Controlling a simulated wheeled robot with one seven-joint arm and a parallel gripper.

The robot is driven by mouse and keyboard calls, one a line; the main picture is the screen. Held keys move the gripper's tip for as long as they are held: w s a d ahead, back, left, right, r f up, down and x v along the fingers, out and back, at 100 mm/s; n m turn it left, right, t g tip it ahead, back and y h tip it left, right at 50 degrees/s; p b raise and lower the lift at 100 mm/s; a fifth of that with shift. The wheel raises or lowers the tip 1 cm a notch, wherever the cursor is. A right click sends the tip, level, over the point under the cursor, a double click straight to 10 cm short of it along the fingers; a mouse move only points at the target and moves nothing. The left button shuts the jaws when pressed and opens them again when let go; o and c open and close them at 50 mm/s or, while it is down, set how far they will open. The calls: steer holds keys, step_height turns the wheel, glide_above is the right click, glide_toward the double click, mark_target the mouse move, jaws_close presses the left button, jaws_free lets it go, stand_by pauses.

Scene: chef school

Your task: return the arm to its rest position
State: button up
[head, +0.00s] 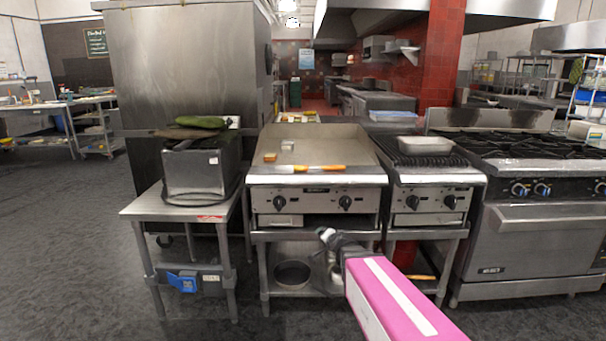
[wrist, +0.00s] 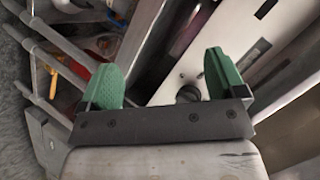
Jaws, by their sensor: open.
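My arm, with a pink and white link, reaches up from the bottom right of the head view. My gripper (head: 326,234) is in front of the lower part of the griddle stand, below the griddle's knobs. In the wrist view my gripper (wrist: 165,80) shows two green fingertips spread wide apart. Nothing is between them. Behind them are a dark round knob (wrist: 188,94) and metal panels of the cooking equipment.
The griddle (head: 320,150) holds an orange-handled tool (head: 318,168) and small blocks. A side table (head: 180,207) with a metal box (head: 200,170) stands left. A grill (head: 432,160) and a range (head: 530,240) stand right. Open floor (head: 60,240) lies at the left.

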steer(key=s+d+f+n+g+h, duration=0.1)
steer(key=s+d+f+n+g, duration=0.1)
steer(key=s, duration=0.5)
steer(key=s+d+f+n+g+h, duration=0.1)
steer(key=s+d+f+n+g, duration=0.2)
steer(key=s+g, duration=0.3)
steer(key=s+d+f+n+g+h, duration=0.1)
steer(key=s+d+f+n+g, duration=0.2)
steer(key=s, duration=0.4)
steer(key=shift+s+d+f+g, duration=0.35)
steer(key=shift+d+f+g, duration=0.1)
steer(key=shift+d+g, duration=0.05)
